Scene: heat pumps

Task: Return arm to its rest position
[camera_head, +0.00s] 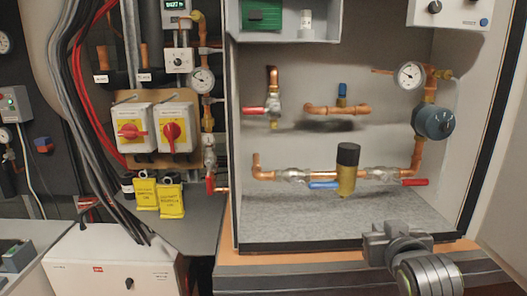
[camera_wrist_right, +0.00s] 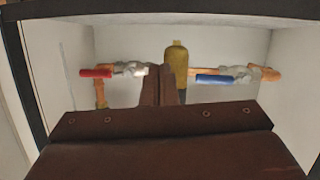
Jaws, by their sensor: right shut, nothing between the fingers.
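My right gripper (camera_head: 392,238) is at the lower right of the head view, in front of the cabinet's front edge. In the right wrist view its dark fingers (camera_wrist_right: 160,85) are together, with nothing between them. Beyond them, inside the cabinet, are a brass valve (camera_wrist_right: 178,62), a red lever (camera_wrist_right: 96,72) and a blue lever (camera_wrist_right: 222,78). The head view also shows the brass valve with its black cap (camera_head: 347,172), the blue lever (camera_head: 323,185) and the red lever (camera_head: 414,182); the gripper looks apart from them. My left gripper is not in view.
The open cabinet has a bare grey floor (camera_head: 330,218) and side walls. A gauge (camera_head: 410,75) and a blue pump (camera_head: 433,121) are at its right. Left of it are two red-handled switch boxes (camera_head: 131,131), yellow tags (camera_head: 170,197), hanging cables and a white box (camera_head: 113,272).

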